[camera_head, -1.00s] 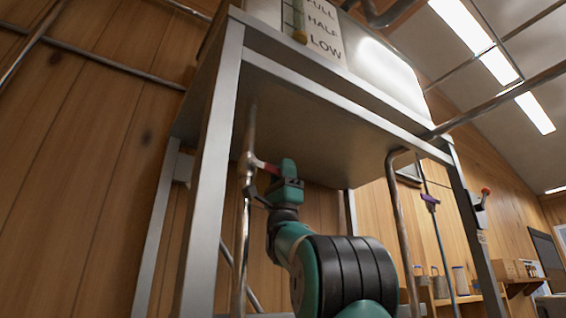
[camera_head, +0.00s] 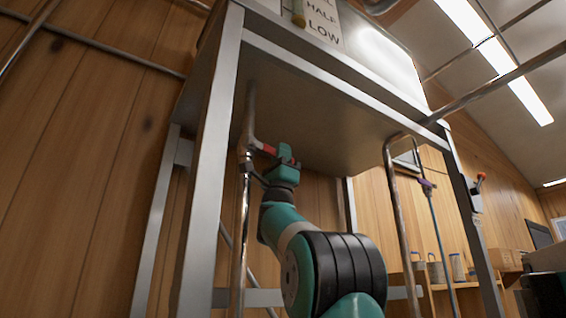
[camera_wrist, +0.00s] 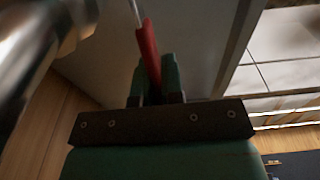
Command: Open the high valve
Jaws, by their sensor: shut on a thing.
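The high valve has a red handle (camera_head: 267,149) on a metal vertical pipe (camera_head: 245,190) under the raised metal tank. My gripper (camera_head: 286,155) is at the handle, to the right of the pipe, with its fingers around the red lever. In the wrist view the red handle (camera_wrist: 149,52) runs down between the two green fingers of my gripper (camera_wrist: 158,78), which are shut on it. The pipe (camera_wrist: 35,45) shows blurred at the upper left there.
The tank stand's steel legs (camera_head: 210,170) stand close on the left, with another leg (camera_head: 468,210) at the right. A second bent pipe (camera_head: 396,190) comes down right of my arm. A shelf with several containers (camera_head: 457,266) is behind at the right.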

